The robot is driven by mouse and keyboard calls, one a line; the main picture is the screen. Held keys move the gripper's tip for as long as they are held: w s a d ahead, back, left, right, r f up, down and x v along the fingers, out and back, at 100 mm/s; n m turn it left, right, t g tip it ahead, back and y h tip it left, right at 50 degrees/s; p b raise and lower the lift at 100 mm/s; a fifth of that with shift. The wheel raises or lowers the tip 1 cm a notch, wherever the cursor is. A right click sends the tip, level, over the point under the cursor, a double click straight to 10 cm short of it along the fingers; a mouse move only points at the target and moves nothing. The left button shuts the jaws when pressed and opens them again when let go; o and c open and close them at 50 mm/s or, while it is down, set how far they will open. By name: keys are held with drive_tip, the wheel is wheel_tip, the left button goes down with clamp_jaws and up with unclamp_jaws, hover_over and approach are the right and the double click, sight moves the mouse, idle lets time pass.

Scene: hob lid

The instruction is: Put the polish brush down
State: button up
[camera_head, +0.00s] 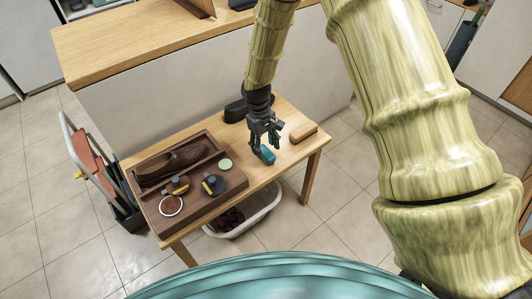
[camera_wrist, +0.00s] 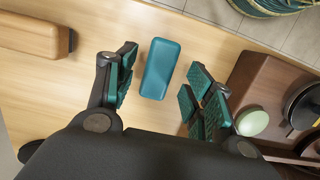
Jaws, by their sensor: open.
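A teal block with rounded corners (camera_head: 267,154) lies on the wooden table (camera_head: 234,137), below my gripper (camera_head: 264,140). It also shows in the wrist view (camera_wrist: 160,68), between and just beyond the open fingers of my gripper (camera_wrist: 160,85), with gaps on both sides. No bristles show on it, so I cannot tell if it is the polish brush. A tan wooden block (camera_head: 303,132) lies to its right on the table. In the wrist view this block (camera_wrist: 35,37) is at the upper left, with a dark end. My gripper is open and empty.
A brown tray (camera_head: 234,183) at the table's left holds a dark shoe (camera_head: 172,166), tins and a pale green disc (camera_head: 225,164). A black object (camera_head: 235,110) stands at the back edge. A white basin (camera_head: 247,218) is under the table.

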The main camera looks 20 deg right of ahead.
sight(263, 149)
wheel_tip(263, 149, up, 8)
drive_tip(key=w, duration=0.1)
drive_tip(key=shift+w+a+r, duration=0.2)
drive_tip(key=shift+a+r, duration=0.05)
drive_tip(key=shift+a, duration=0.05)
idle(0.4)
